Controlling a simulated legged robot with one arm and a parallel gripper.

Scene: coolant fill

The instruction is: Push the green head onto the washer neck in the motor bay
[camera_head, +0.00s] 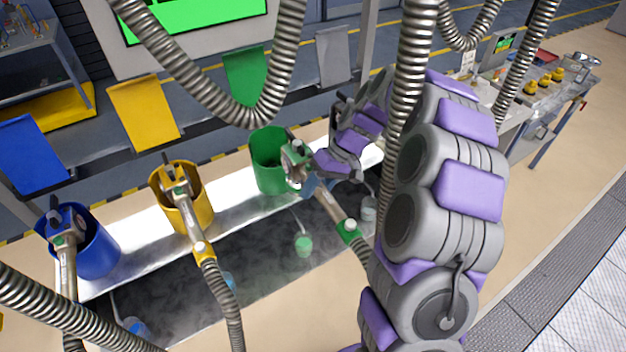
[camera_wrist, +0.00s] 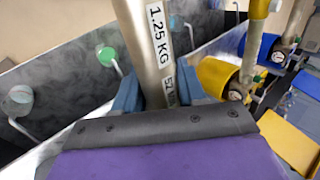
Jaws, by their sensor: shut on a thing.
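The green head (camera_head: 328,206) is a metal nozzle with a green band, and its hose runs down behind my arm. My gripper (camera_head: 312,186) is shut on its metal tube, just right of the green holder. In the wrist view my gripper (camera_wrist: 160,98) has blue fingers on both sides of the tube of the green head (camera_wrist: 145,40), labelled 1.25 KG. A green cap (camera_head: 303,244), seemingly the washer neck, stands in the dark motor bay (camera_head: 265,285), below and left of the head and apart from it. It also shows left of the tube in the wrist view (camera_wrist: 107,56).
A green holder (camera_head: 268,175) stands empty behind the bay. A yellow holder (camera_head: 195,215) and a blue holder (camera_head: 95,250) carry their own nozzles. A grey cap (camera_wrist: 18,100) shows in the bay. Ribbed hoses (camera_head: 265,100) hang across the view.

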